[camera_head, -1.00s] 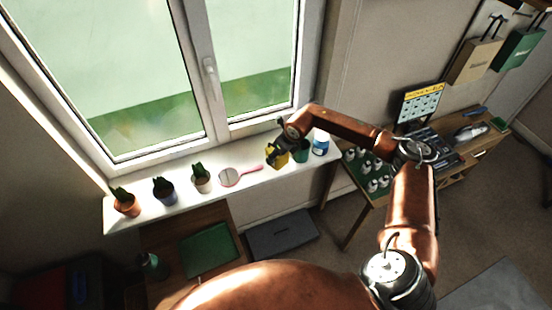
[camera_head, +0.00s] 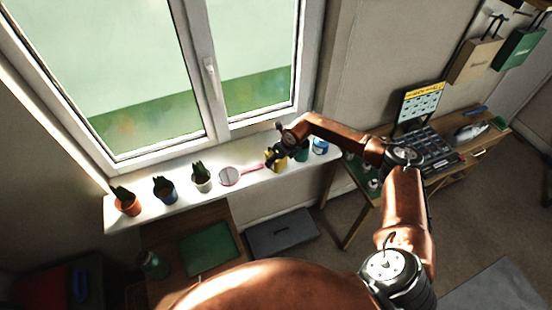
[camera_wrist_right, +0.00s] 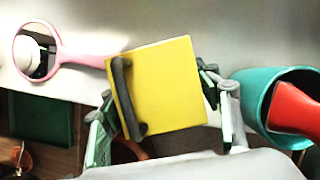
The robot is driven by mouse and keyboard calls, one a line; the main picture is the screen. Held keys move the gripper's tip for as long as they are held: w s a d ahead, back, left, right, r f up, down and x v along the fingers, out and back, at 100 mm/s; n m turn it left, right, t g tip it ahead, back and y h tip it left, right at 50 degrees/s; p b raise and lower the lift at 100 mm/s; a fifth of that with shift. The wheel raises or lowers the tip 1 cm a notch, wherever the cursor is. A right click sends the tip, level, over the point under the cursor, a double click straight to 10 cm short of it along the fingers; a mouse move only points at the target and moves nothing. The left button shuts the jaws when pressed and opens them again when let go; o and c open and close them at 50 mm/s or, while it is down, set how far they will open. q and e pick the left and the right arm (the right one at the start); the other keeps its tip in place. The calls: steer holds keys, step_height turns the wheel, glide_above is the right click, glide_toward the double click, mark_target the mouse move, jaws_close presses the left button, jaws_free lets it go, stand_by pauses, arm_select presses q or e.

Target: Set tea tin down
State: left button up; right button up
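The tea tin looks to be the yellow square box (camera_wrist_right: 165,85), with a dark curved bar along one side of its face in the right wrist view. In the head view the yellow tin (camera_head: 269,163) is small, at the windowsill's front edge and partly covered by my gripper. My right gripper (camera_head: 276,155) has one finger on each side of the tin and appears shut on it. Whether the tin's underside touches the sill (camera_head: 145,211) is hidden. My left gripper is not in view.
A teal cup (camera_head: 302,154) holding something red (camera_wrist_right: 296,108) stands right of the tin. A blue-and-white can (camera_head: 320,146) is beyond it. A pink hand mirror (camera_head: 229,176) lies left of the tin, its handle close by. Potted cacti (camera_head: 202,184) line the left sill.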

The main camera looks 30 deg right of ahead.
steer(key=shift+o, duration=1.4)
steer(key=shift+r, duration=0.25)
steer(key=v, duration=1.1)
steer(key=shift+s+r, duration=0.2)
steer(key=shift+r, duration=0.15)
